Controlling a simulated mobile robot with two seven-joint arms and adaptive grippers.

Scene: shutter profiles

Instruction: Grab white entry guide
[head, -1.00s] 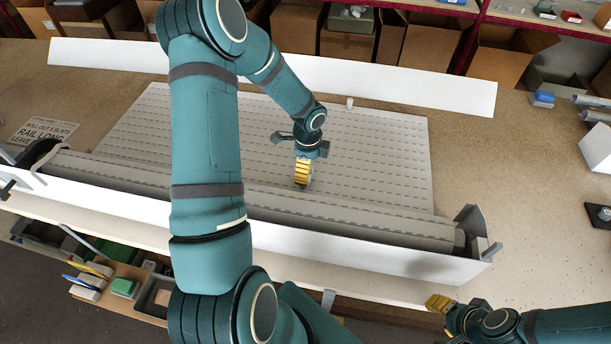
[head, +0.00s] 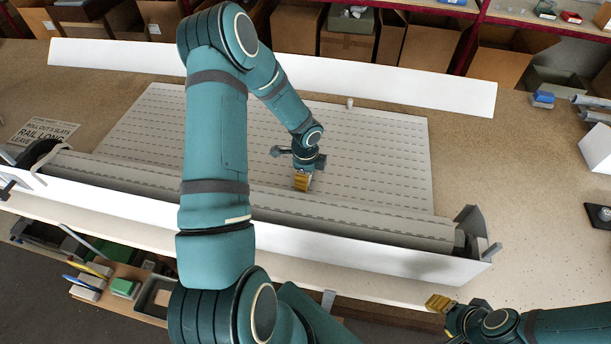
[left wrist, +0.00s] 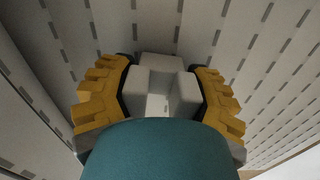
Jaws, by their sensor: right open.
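The white entry guide (left wrist: 160,85) is a small pale U-shaped block in the left wrist view, over the slotted slats. The yellow fingers of my left gripper (left wrist: 160,92) stand on both sides of it, very close to its side walls. I cannot tell whether they press on it. In the head view my left gripper (head: 302,181) points down at the near part of the slat sheet, and the guide is hidden there. A small white piece (head: 350,103) stands at the sheet's far edge. My right gripper (head: 458,304) is open and empty at the lower right, off the bench front.
The grey slat sheet (head: 390,150) lies on the bench behind a long white box (head: 330,250) with a roll and end plates. A long white board (head: 400,88) lies behind. A sign (head: 50,130) lies left. The bench at right (head: 520,200) is mostly clear.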

